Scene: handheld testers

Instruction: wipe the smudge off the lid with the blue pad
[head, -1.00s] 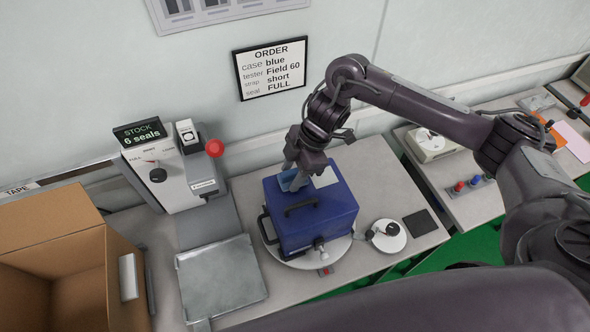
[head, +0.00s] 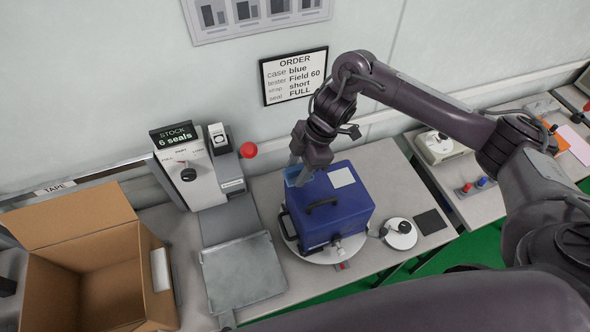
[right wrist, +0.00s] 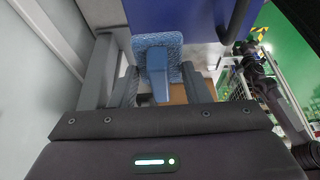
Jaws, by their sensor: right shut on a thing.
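The blue case stands upright on a white round turntable (head: 352,245), its lid (head: 345,207) facing up with a dark handle and a white label. My right gripper (head: 299,172) is at the lid's back left corner and is shut on the blue pad (head: 292,179). In the right wrist view the pad (right wrist: 172,41) lies flat below the fingers, its grip block between them, and overlaps the edge of the blue case (right wrist: 190,18). I cannot tell whether it touches the lid. I see no smudge on the visible lid.
An open cardboard box (head: 90,262) is at the left, beside a grey metal plate (head: 243,272). The seal machine (head: 188,172) with a red knob stands behind. A small white round device (head: 400,234) and a dark square pad (head: 430,221) lie right of the case.

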